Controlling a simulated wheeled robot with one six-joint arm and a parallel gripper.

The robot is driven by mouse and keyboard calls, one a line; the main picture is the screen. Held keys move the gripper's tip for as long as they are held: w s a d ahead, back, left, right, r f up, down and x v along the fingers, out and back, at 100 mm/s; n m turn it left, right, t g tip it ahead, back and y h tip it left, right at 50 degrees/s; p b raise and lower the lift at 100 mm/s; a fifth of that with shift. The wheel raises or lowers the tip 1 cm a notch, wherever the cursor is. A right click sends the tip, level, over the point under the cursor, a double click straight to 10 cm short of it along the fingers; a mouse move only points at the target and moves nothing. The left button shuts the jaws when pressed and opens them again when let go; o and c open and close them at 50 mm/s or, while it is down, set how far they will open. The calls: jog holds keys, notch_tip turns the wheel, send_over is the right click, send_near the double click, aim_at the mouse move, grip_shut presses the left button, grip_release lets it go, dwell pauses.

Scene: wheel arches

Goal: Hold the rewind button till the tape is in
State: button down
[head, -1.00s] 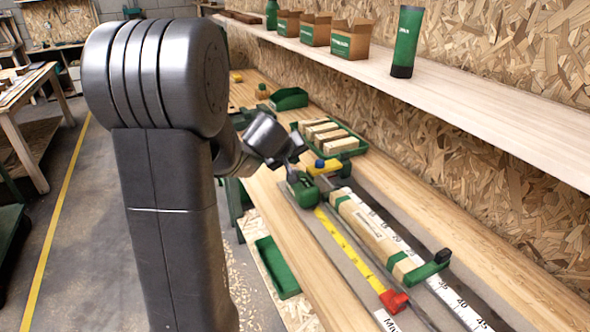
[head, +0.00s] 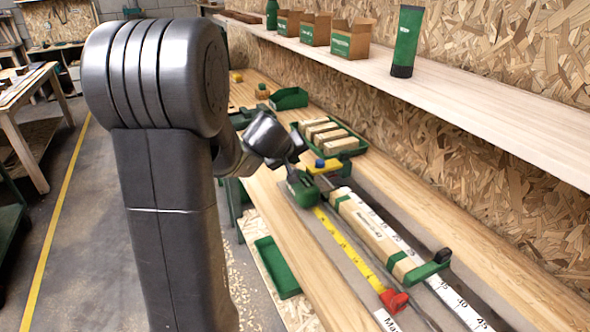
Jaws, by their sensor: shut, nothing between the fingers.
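A green tape measure (head: 303,192) sits on the workbench, its yellow tape (head: 347,246) drawn out toward the front right. The red end (head: 394,300) of the tape lies well away from the case. My gripper (head: 297,166) is shut and empty, right at the top of the green case. Its fingertips are small and partly dark here, and I cannot tell whether they touch the case. The rewind button cannot be made out, as my gripper covers that part.
A wooden block (head: 372,232) with green bands lies beside the tape along a white ruler (head: 455,300). A yellow piece with a blue knob (head: 320,164) stands just behind the case. A green tray (head: 345,152) of wooden blocks is farther back. A shelf (head: 470,104) runs above on the right.

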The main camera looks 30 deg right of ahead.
jog(key=shift+f+b, duration=0.4)
jog(key=shift+f+b, duration=0.55)
jog(key=shift+b, duration=0.1)
dwell(0.6)
jog(key=shift+r, duration=0.1)
jog(key=shift+r+p, duration=0.8)
jog(key=shift+r, duration=0.1)
notch_tip(320, 180, up, 5)
jog(key=p, duration=0.4)
jog(key=shift+f, duration=0.1)
dwell(0.4)
